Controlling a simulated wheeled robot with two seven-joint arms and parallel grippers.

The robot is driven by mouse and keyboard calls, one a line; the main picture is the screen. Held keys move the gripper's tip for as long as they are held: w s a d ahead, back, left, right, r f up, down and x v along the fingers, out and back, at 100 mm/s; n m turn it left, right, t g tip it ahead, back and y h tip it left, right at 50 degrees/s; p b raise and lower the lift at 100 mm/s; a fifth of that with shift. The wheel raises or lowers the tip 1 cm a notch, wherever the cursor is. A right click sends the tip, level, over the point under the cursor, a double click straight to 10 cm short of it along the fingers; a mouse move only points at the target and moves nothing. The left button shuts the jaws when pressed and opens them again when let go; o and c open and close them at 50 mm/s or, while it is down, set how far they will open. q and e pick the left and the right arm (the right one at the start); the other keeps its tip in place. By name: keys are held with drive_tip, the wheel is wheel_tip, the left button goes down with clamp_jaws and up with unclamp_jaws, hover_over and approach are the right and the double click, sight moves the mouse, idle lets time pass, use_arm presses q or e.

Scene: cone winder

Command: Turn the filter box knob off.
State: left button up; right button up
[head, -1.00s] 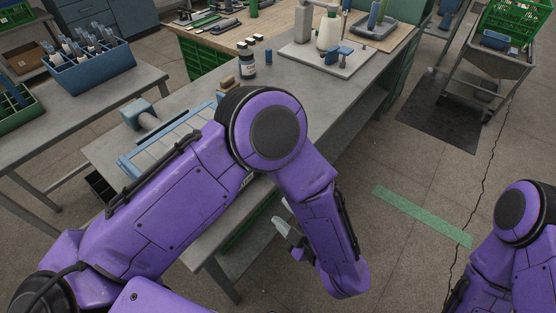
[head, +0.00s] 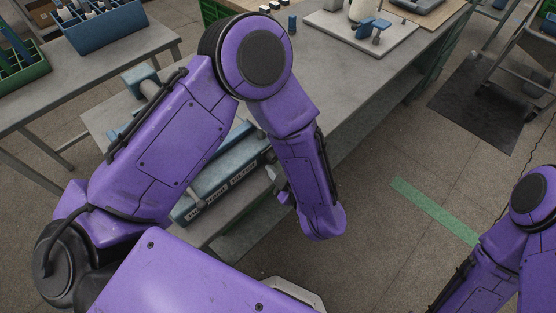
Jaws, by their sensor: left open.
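A blue box-like unit (head: 219,177) with dark label strips on its front face sits at the near edge of the grey workbench, partly behind my left arm. It appears to be the filter box. The label text is too small to read surely, and I cannot make out which part is its knob. My left gripper (head: 274,177) is open beside the right end of this unit, partly hidden by my own forearm. I cannot tell whether it touches the unit. My right arm shows at the lower right, but its gripper is out of view.
The grey workbench (head: 335,82) has bare room right of my left arm. A pale board (head: 322,22) with a blue fitting (head: 370,28) stands at its far end. A blue bin (head: 105,27) stands on a side table at left. A green strip (head: 433,210) marks open floor.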

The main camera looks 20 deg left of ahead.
use_arm(q)
drive_tip(key=shift+s+a+r, duration=0.1)
drive_tip(key=c, duration=0.8)
drive_tip(key=shift+o, duration=0.2)
drive_tip(key=shift+f+n+t+b, duration=0.3)
drive_tip(key=shift+n+t, duration=0.2)
drive_tip(key=shift+n, duration=0.2)
drive_tip(key=shift+r+n+t, duration=0.1)
drive_tip(key=shift+n+t, duration=0.2)
drive_tip(key=shift+n, duration=0.1)
drive_tip(key=o, duration=0.8)
drive_tip(key=shift+c, duration=0.2)
